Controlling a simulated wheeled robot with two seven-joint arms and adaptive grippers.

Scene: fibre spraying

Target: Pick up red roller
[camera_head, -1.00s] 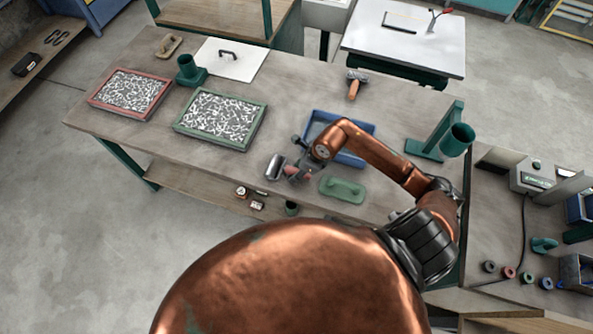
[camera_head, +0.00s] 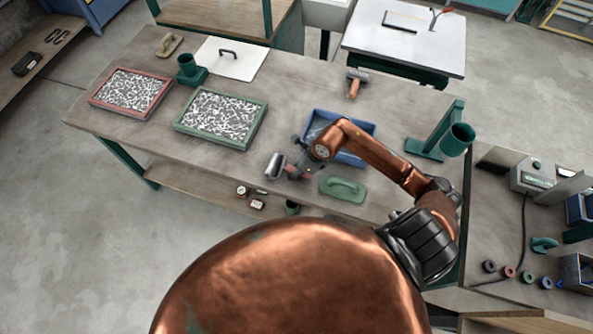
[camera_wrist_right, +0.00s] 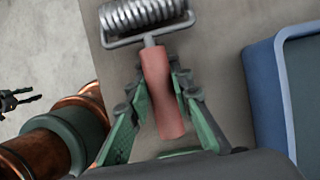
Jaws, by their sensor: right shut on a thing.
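The red roller (camera_head: 274,166) has a grey ribbed metal drum and a red handle. In the head view it is at the front edge of the workbench, left of the green float. In the right wrist view its red handle (camera_wrist_right: 160,88) lies between the green-and-black fingers of my right gripper (camera_wrist_right: 160,100), with the drum beyond the fingertips. My right gripper (camera_head: 294,171) is shut on the handle. Whether the roller is clear of the bench is hard to tell. My left gripper (camera_wrist_right: 17,101) shows small at the left edge of the wrist view, its dark fingers apart and empty.
A blue tray (camera_head: 368,128) is right of the roller, and the green float (camera_head: 342,189) lies close by. Another roller (camera_head: 355,86) lies farther back. Red-framed (camera_head: 101,101) and green-framed (camera_head: 181,124) panels are at left. The bench between the panels and tray is clear.

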